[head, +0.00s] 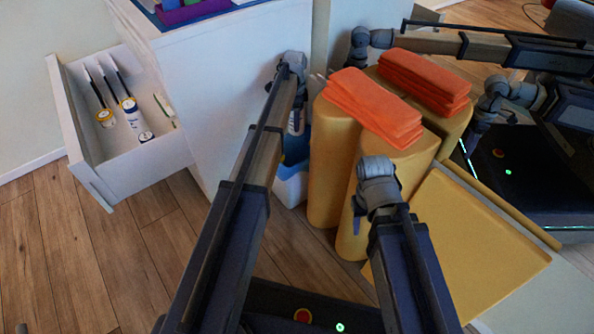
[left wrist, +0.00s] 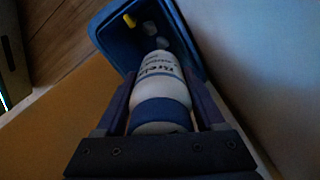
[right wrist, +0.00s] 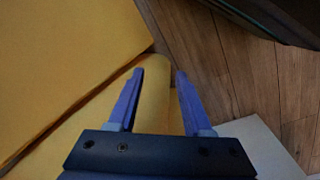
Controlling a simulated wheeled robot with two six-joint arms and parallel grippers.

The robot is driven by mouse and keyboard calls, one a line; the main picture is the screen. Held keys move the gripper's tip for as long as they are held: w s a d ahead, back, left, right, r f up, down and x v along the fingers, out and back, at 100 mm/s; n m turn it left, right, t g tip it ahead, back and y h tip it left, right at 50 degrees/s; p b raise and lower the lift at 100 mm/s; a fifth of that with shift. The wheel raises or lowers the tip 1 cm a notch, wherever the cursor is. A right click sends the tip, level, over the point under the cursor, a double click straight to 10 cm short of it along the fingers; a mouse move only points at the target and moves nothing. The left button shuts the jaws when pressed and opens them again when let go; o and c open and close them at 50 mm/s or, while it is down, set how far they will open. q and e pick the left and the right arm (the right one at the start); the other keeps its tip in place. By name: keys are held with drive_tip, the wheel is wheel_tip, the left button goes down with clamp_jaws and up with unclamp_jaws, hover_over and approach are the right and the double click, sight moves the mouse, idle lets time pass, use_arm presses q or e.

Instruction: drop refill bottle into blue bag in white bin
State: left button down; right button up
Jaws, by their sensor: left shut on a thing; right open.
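My left gripper (head: 297,118) is shut on the white refill bottle with a blue cap (left wrist: 160,92), beside the white cabinet. In the left wrist view the bottle points away from me, its far end over the opening of the blue bag (left wrist: 108,32). A few small yellow and white pieces lie inside the bag. The white bin (head: 291,188) with the blue bag (head: 296,150) stands on the floor between cabinet and yellow bolsters, partly hidden by my left arm. My right gripper (right wrist: 156,85) is open and empty in front of a yellow bolster.
Orange towels (head: 368,105) lie on the yellow bolsters (head: 335,160). A yellow mat (head: 460,250) is at right. What looks like a mirror behind it shows my arms again. Wooden floor is clear at lower left.

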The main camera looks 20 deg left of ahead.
use_arm(q)
drive_tip(key=shift+f+b, duration=2.8)
drive_tip(key=shift+f, duration=0.15)
unclamp_jaws()
drive_tip(key=shift+r, duration=0.2)
wheel_tip(320, 180, up, 8)
drive_tip(key=p, duration=0.8)
drive_tip(key=shift+f, duration=0.2)
